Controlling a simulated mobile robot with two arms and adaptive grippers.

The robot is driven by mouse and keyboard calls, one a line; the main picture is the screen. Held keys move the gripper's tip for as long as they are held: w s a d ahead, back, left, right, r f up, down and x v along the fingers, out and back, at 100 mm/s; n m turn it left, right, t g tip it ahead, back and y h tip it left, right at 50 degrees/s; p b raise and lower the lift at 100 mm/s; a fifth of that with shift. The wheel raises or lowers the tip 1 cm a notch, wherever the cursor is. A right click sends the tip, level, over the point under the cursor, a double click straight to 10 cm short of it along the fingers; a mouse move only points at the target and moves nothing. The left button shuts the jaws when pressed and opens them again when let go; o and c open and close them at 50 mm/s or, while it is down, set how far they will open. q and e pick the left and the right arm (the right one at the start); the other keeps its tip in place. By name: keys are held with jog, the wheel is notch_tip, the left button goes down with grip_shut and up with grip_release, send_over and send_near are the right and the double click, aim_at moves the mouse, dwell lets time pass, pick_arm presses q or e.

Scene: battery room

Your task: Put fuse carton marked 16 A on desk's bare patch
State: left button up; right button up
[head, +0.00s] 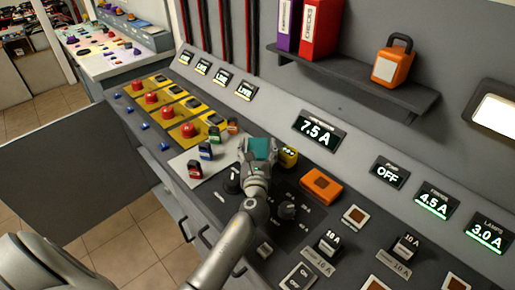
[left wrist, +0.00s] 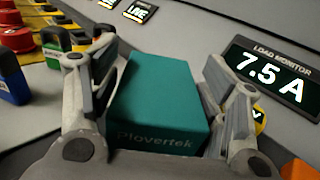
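A teal carton printed "Plovertek" (left wrist: 160,105) is between the fingers of my left gripper (left wrist: 165,90). In the head view the teal carton (head: 262,149) shows at the tip of my left arm, over the desk (head: 185,205). The left finger is close beside the carton, and a narrow gap seems to show along the right finger. My left gripper (head: 260,155) looks open around the carton. No "16 A" mark is readable on it. An orange box (head: 321,186) lies on the desk to its right. My right gripper is not in view.
Red, blue and green padlocks (head: 206,151) stand left of my left gripper, with a yellow padlock (head: 288,157) close on its right. Red stop buttons (head: 189,130) line the yellow plates. Switches and fuse holders (head: 330,241) crowd the desk's right. A shelf (head: 350,85) overhangs behind.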

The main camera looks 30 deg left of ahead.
pick_arm(q)
jog(key=shift+r, duration=0.1)
dwell(0.3)
jog(key=b+v, duration=0.1)
jog(key=v, duration=1)
jog(key=shift+s+d, duration=0.2)
jog(key=shift+s, duration=0.25)
